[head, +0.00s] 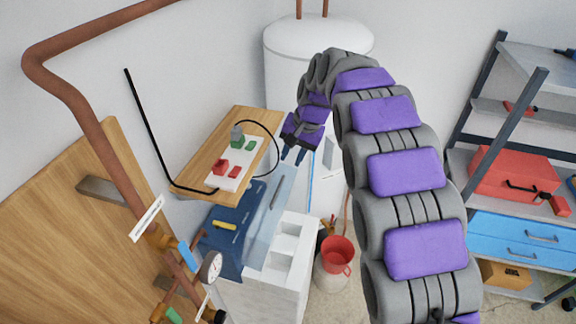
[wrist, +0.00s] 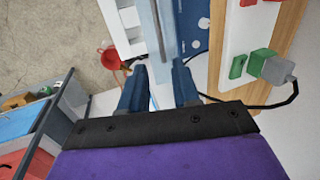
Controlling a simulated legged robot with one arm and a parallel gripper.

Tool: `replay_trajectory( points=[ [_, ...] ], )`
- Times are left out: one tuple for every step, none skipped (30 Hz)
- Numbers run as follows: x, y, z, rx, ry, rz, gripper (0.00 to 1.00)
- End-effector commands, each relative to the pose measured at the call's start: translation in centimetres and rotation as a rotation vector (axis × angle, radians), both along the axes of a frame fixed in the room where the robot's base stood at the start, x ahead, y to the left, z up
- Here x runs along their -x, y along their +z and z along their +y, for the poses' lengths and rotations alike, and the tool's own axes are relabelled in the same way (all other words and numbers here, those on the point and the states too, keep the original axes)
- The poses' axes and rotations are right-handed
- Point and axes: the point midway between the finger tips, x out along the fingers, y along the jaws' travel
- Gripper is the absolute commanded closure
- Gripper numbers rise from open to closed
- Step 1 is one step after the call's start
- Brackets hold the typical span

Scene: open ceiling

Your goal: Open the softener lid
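My gripper (head: 293,154) is near the far end of the panel. Its two blue fingers (wrist: 160,72) are apart with nothing between them; contact cannot be told.
A wooden shelf (head: 185,178) with a power strip (head: 235,172), plugs and a black cable is close left of my gripper. A white tank (head: 285,45) stands behind. A shelf rack with a red toolbox (head: 500,175) is right.

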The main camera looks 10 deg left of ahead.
Motion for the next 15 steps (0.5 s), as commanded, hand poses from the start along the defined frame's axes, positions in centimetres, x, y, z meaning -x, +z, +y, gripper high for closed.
replay_trajectory(
  points=[
    [-0.05, 0.29, -0.11, 0.0, 0.0, -0.001, 0.69],
    [-0.05, 0.43, -0.15, 0.0, -0.001, -0.001, 0.69],
    [-0.03, 0.55, -0.19, 0.0, -0.001, -0.001, 0.69],
    [-0.02, 0.61, -0.21, 0.001, -0.001, 0.0, 0.69],
    [-0.01, 0.65, -0.23, 0.001, -0.001, 0.0, 0.69],
    [0.0, 0.68, -0.24, 0.001, -0.001, 0.0, 0.69],
    [0.01, 0.69, -0.25, 0.001, -0.001, 0.0, 0.69],
    [0.01, 0.68, -0.24, 0.001, -0.001, 0.001, 0.69],
    [0.01, 0.67, -0.23, 0.001, -0.001, 0.0, 0.69],
    [0.02, 0.67, -0.23, 0.001, 0.0, 0.0, 0.69],
    [0.01, 0.67, -0.23, 0.001, 0.0, 0.0, 0.69],
    [0.01, 0.67, -0.23, 0.001, -0.001, 0.0, 0.71],
    [0.0, 0.66, -0.25, 0.0, -0.002, 0.002, 0.74],
    [-0.01, 0.58, -0.32, -0.002, -0.005, 0.004, 0.77],
    [-0.06, 0.42, -0.5, -0.008, -0.015, 0.012, 0.8]
  ],
)
